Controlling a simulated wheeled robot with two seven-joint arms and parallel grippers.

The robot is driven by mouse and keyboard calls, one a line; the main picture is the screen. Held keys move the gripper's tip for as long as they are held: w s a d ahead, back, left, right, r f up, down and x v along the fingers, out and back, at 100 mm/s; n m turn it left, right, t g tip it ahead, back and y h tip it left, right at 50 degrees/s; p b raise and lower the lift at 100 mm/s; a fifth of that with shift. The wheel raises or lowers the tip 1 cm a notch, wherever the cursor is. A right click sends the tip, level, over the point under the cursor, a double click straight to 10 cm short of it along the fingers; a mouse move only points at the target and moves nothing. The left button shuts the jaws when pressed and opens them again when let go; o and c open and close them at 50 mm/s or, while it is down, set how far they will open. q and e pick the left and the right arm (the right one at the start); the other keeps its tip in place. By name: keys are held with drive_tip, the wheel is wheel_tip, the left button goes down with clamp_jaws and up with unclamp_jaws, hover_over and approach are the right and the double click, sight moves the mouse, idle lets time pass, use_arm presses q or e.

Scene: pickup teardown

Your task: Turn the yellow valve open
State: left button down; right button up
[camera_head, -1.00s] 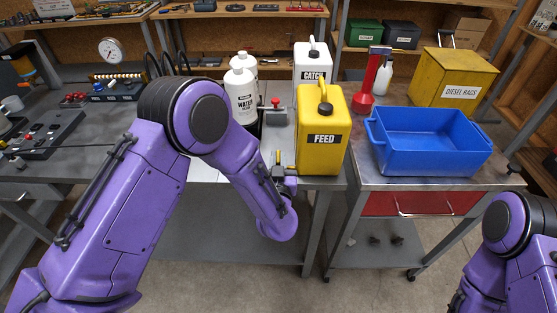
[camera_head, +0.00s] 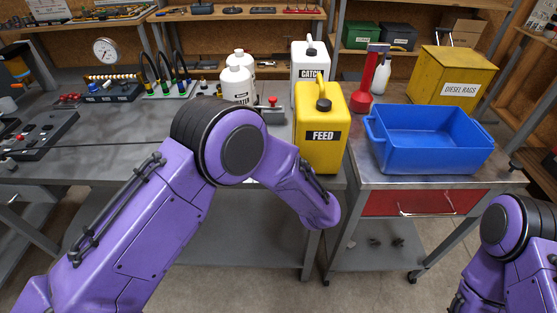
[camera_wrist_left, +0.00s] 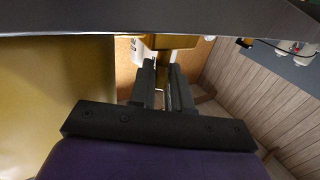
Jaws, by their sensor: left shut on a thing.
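My left gripper (camera_wrist_left: 163,72) shows in the left wrist view, its two dark fingers close together. It is shut on a yellow part (camera_wrist_left: 168,42) at the fingertips, which looks like the yellow valve's handle, though its shape is mostly hidden. The can stands upright; a large yellow surface (camera_wrist_left: 55,110), apparently the can, fills the left of the wrist view. My right gripper is out of view; only its arm shows at lower right.
White bottles (camera_head: 238,85) and the white CATCH can (camera_head: 310,62) stand behind. A red-knobbed device (camera_head: 272,108) sits beside the FEED can. A blue bin (camera_head: 430,165) stands on the right cart, with the yellow rags box (camera_head: 455,85) behind it.

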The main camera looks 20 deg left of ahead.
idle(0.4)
use_arm(q)
drive_tip(key=c, duration=1.2)
unclamp_jaws()
drive_tip(key=shift+o, duration=0.2)
drive_tip(key=shift+r, duration=0.1)
